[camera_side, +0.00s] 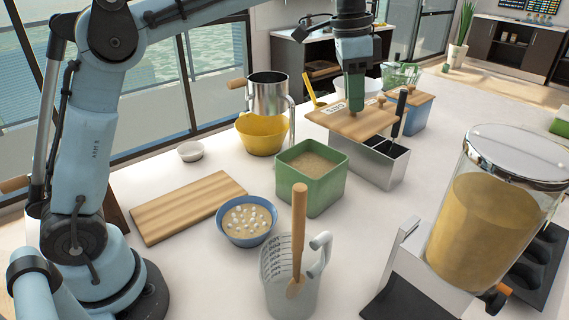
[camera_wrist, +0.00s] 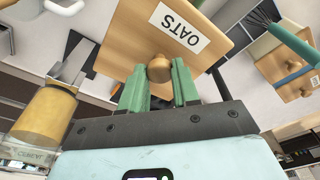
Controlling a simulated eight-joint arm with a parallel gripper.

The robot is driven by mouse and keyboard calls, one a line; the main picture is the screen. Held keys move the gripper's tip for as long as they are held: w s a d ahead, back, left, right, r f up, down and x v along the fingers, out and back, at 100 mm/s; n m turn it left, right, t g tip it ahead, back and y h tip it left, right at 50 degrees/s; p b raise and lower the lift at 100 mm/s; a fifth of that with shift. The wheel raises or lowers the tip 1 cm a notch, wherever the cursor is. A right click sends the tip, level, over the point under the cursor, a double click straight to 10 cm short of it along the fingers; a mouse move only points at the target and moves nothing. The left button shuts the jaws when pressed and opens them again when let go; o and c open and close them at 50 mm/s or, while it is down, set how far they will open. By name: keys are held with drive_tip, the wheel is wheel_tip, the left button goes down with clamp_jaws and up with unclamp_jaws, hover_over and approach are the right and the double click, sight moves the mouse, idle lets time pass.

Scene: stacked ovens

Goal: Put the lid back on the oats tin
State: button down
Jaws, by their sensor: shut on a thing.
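My gripper (camera_side: 356,106) is shut on the round knob of a square wooden lid (camera_side: 341,124) and holds it level in the air. In the wrist view the knob (camera_wrist: 159,68) sits between the green fingers, and the lid (camera_wrist: 203,17) carries a white OATS label. An open green square tin (camera_side: 313,195), filled with a pale grainy content, stands upright on the counter. It is nearer the side camera and to the left of the held lid. The lid appears over or just behind a steel box.
A blue tin with a wooden lid (camera_side: 414,98) stands behind. A yellow bowl (camera_side: 262,137), a blue bowl (camera_side: 247,240), a cutting board (camera_side: 187,207), a jug (camera_side: 284,293) and a large dispenser (camera_side: 481,225) surround the green tin.

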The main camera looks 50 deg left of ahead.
drive_tip(key=s+a, duration=0.2)
drive_tip(key=a, duration=0.7)
wheel_tip(320, 180, down, 12)
drive_tip(key=shift+d+r, duration=0.2)
drive_tip(key=shift+d, duration=0.2)
drive_tip(key=shift+f, duration=0.15)
idle(1.9)
drive_tip(key=shift+c, duration=1.3)
unclamp_jaws()
wheel_tip(320, 180, up, 7)
idle(0.6)
